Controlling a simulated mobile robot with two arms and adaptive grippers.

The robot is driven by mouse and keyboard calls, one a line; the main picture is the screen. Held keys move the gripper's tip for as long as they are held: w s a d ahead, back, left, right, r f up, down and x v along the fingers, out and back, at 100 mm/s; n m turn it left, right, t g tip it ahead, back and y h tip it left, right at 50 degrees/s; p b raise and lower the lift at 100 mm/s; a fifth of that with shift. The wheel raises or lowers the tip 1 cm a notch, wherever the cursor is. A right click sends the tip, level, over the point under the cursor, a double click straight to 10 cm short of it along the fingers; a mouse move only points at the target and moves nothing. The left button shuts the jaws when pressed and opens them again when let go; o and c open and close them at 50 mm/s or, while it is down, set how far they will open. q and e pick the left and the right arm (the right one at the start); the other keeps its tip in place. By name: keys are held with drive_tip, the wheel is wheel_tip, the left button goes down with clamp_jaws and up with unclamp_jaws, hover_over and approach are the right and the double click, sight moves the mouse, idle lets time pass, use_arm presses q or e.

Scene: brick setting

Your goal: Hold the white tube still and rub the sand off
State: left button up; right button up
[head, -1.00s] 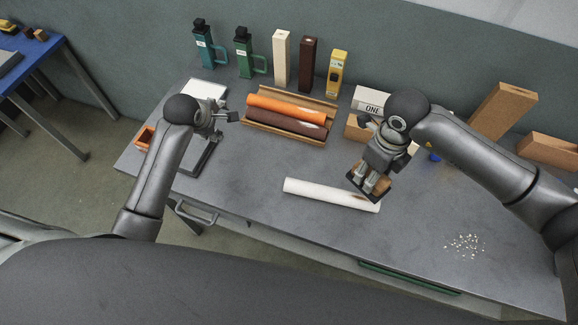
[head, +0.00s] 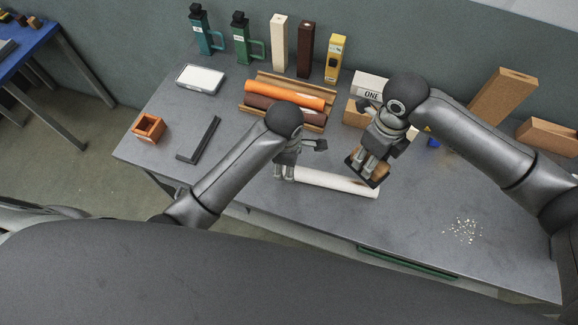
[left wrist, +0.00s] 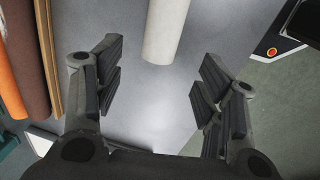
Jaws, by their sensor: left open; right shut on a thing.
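The white tube (head: 335,182) lies on the grey table in front of my grippers, with a brownish patch near its right end. It also shows in the left wrist view (left wrist: 166,30), ahead of the open fingers. My left gripper (head: 284,173) is at the tube's left end and hides that end in the head view. In the left wrist view the left gripper (left wrist: 160,85) is open, its fingers spread to either side of the tube's line. My right gripper (head: 373,163) is shut on a brown block with a dark base (head: 378,176), held just above or at the tube's right end; contact is unclear.
Pale grains (head: 463,231) lie at the table's right. An orange and a brown roll sit in a wooden rack (head: 262,122) behind the left gripper. Bottles and boxes line the wall. A dark bar (head: 199,139) and an orange box (head: 148,128) lie at left.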

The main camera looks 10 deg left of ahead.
use_arm(q)
drive_tip(key=f, duration=0.4)
drive_tip(key=w+f, duration=0.1)
drive_tip(key=f, duration=0.2)
drive_tip(key=shift+f, duration=0.1)
drive_tip(key=c, duration=1.3)
